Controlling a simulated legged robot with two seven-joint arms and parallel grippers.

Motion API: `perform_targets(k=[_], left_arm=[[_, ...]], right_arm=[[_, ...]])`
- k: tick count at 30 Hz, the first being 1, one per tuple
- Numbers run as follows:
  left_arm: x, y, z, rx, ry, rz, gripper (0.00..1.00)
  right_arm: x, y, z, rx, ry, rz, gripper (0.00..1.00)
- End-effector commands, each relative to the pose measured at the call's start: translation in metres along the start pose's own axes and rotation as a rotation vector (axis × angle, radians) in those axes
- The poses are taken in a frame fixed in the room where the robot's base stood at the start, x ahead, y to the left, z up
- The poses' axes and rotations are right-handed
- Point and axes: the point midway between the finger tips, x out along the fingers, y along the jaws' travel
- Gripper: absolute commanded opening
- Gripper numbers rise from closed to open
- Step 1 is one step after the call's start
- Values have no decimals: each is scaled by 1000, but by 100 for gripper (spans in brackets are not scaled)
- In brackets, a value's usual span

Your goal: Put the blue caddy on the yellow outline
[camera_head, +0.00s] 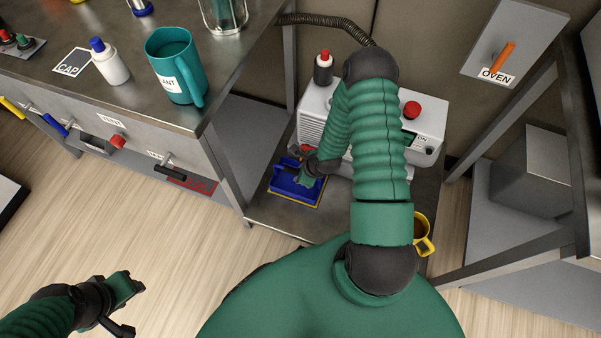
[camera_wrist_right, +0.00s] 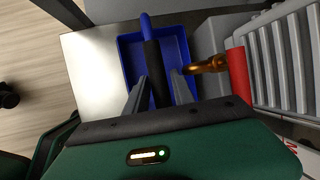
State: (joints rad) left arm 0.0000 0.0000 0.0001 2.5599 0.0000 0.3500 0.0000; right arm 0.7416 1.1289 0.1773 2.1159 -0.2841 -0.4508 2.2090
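The blue caddy (camera_head: 291,187), an open tray with a handle, rests on the lower shelf at the cart's front left. The yellow outline (camera_head: 300,205) shows as a thin line along its front edge; the rest is hidden under or behind the caddy. My right gripper (camera_head: 311,174) is down at the caddy. In the right wrist view its fingers (camera_wrist_right: 158,82) stand on either side of the caddy's (camera_wrist_right: 128,58) black handle grip, with a slight gap on the right. My left gripper (camera_head: 134,306) is open and empty over the floor at lower left.
A white machine (camera_head: 429,120) with a red knob stands close behind the caddy. A yellow mug (camera_head: 424,235) is at the shelf's right. In the wrist view an orange-brown lever with a red part (camera_wrist_right: 236,75) is close beside the caddy. A teal jug (camera_head: 174,62) stands on the left bench.

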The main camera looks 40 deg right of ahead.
Motion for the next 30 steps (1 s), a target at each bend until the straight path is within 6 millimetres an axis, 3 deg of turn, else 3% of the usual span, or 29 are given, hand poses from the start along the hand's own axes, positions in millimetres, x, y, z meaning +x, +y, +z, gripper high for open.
perform_targets(k=[5, 8, 18, 24, 27, 29, 30], left_arm=[[-1, 0, 0, 0, 0, 0, 36], [-8, 0, -2, 0, 0, 0, 36], [-49, 0, -12, 0, 0, 0, 36], [-57, 0, -13, 0, 0, 0, 36], [-57, 0, -13, 0, 0, 0, 36], [-56, 0, -13, 0, 0, 0, 36], [-56, 0, -13, 0, 0, 0, 36]], right_arm=[[-2, 0, 1, -1, 0, 0, 30], [-14, -2, 2, 2, 0, -1, 30], [-99, -2, 3, 2, 1, -2, 30], [-122, -1, 2, -11, 1, 0, 30], [-132, -1, 11, -171, 21, 12, 30], [-145, 0, 24, -387, 46, 29, 30], [-157, 2, 36, -576, 65, 46, 30]])
